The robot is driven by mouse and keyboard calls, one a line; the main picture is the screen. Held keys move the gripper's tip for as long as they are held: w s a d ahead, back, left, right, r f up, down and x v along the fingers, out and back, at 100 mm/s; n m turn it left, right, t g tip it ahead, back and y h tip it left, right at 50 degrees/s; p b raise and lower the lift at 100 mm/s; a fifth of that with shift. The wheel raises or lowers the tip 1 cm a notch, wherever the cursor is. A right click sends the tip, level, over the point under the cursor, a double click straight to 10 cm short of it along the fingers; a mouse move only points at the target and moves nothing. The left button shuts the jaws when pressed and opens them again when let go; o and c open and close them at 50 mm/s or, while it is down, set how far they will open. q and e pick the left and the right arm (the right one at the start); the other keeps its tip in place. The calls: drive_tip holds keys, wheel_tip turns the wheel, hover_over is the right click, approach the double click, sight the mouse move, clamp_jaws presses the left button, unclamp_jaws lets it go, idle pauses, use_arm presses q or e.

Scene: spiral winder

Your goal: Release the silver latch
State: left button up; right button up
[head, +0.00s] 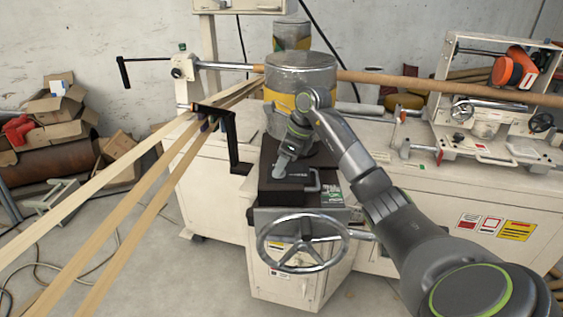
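My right gripper (282,168) points down at the top of the dark box (293,187) on the front of the winder. Its fingers look close together, but I cannot see whether they are open or shut. A small silver handle-like bar (314,181) sits on the box's front right edge, a little right of the fingertips. I cannot tell whether this bar is the silver latch. Whatever lies directly under the fingers is hidden. My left gripper is not in view.
A metal handwheel (302,243) stands in front of the box. A metal-and-yellow drum (300,80) stands behind my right gripper. A black bracket (228,135) and long pale strips (130,170) are at the left. A brown tube (440,85) runs across the back right.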

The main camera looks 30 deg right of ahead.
drive_tip(key=c, duration=0.4)
drive_tip(key=shift+m, duration=0.4)
drive_tip(key=m+b, duration=0.1)
drive_tip(key=m, duration=0.1)
drive_tip(key=m+t+h, duration=0.1)
drive_tip(key=m, duration=0.1)
drive_tip(key=shift+a+h+b, duration=0.15)
drive_tip(key=shift+h+b, duration=0.15)
drive_tip(key=shift+b, duration=0.05)
drive_tip(key=m+h, duration=0.1)
drive_tip(key=m, duration=0.2)
drive_tip(key=shift+a+b, duration=0.1)
drive_tip(key=shift+b, duration=0.2)
drive_tip(key=shift+m+h, duration=0.4)
drive_tip(key=shift+m, duration=0.6)
drive_tip(key=m, duration=0.1)
drive_tip(key=m+h+p, duration=0.1)
drive_tip(key=shift+a+r+m, duration=0.15)
drive_tip(key=shift+r+m, duration=0.05)
drive_tip(key=shift+m, duration=0.1)
drive_tip(key=shift+f+m+h+p, duration=0.1)
drive_tip(key=shift+m+h+p, duration=0.5)
drive_tip(key=shift+m+p, duration=0.8)
drive_tip(key=shift+m, duration=0.4)
